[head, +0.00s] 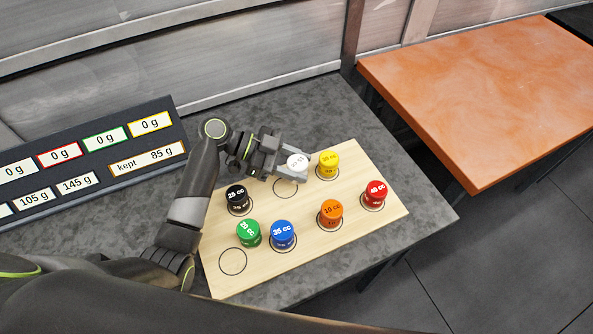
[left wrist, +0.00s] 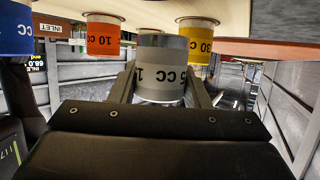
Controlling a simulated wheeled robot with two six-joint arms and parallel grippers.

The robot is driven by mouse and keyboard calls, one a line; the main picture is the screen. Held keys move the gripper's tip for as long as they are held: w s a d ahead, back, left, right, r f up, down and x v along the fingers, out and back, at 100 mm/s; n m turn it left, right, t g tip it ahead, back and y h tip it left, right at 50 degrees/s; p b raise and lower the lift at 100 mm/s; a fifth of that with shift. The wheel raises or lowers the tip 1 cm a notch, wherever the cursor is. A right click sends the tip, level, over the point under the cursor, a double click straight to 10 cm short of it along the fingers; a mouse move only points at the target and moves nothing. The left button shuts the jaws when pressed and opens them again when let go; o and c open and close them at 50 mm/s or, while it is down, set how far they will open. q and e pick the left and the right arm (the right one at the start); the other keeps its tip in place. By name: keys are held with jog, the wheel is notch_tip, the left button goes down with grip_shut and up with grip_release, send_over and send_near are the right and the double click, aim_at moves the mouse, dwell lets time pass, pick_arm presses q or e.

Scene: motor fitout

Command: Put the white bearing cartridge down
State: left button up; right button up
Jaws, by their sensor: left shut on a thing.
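The white bearing cartridge (head: 297,162) is between the fingers of my left gripper (head: 289,168), which is shut on it. It is over the back part of the pale wooden board (head: 330,238), just left of the yellow cartridge (head: 328,160). An empty ring (head: 285,188) marked on the board lies just in front of the gripper. In the left wrist view the white cartridge (left wrist: 161,72) shows grey between the fingers, with part of its "CC" label visible. I cannot tell whether its base touches the board. My right gripper is not in view.
Black (head: 237,195), green (head: 248,233), blue (head: 283,233), orange (head: 331,210) and red (head: 376,192) cartridges stand on the board. Another empty ring (head: 233,261) is at front left. A dark display panel (head: 90,150) stands at left. An orange table (head: 480,95) is at right.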

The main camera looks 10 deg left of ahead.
pick_arm(q)
notch_tip(320, 180, down, 3)
jog(key=shift+r, duration=0.15)
jog(key=shift+f, duration=0.2)
jog(key=o, duration=1.3)
jog(key=shift+c, duration=0.2)
